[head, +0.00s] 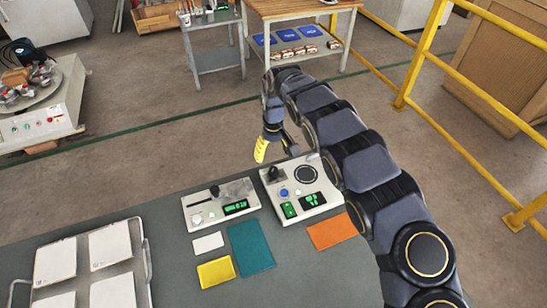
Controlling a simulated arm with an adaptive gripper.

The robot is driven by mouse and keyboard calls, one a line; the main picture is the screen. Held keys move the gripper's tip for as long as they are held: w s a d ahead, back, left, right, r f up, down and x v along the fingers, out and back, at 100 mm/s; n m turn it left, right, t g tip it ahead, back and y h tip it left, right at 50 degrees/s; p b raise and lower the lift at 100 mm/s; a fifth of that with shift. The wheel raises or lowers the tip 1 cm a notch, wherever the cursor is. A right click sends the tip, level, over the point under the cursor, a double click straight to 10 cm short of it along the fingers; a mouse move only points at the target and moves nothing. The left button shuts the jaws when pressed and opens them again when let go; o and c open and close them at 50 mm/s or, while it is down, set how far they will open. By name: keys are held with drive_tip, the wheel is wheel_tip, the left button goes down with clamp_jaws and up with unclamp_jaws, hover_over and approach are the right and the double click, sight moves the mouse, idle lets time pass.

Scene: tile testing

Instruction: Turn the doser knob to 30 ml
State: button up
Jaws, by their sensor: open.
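Two pale control boxes stand side by side on the grey bench. The left box (222,205) has a small black knob (213,191) at its back and a lit green display (236,207). The right box (325,188) has a black knob (274,175) at its back left, a dark round dial (306,174), a blue button (284,193) and green displays. I cannot tell which knob is the doser's, and the readings are too small to read. My gripper (261,150), with yellow fingers, hangs behind and above the boxes, apart from both knobs. It is open and appears empty.
A teal mat (250,247), an orange mat (332,231), a yellow tray (216,272) and a white piece (208,243) lie in front of the boxes. A rack with white tiles (110,244) is at the left. My arm covers the bench's right side.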

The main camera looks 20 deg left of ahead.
sight(273, 169)
wheel_tip(273, 169, down, 7)
drive_tip(key=shift+f, duration=0.15)
idle(0.4)
clamp_jaws()
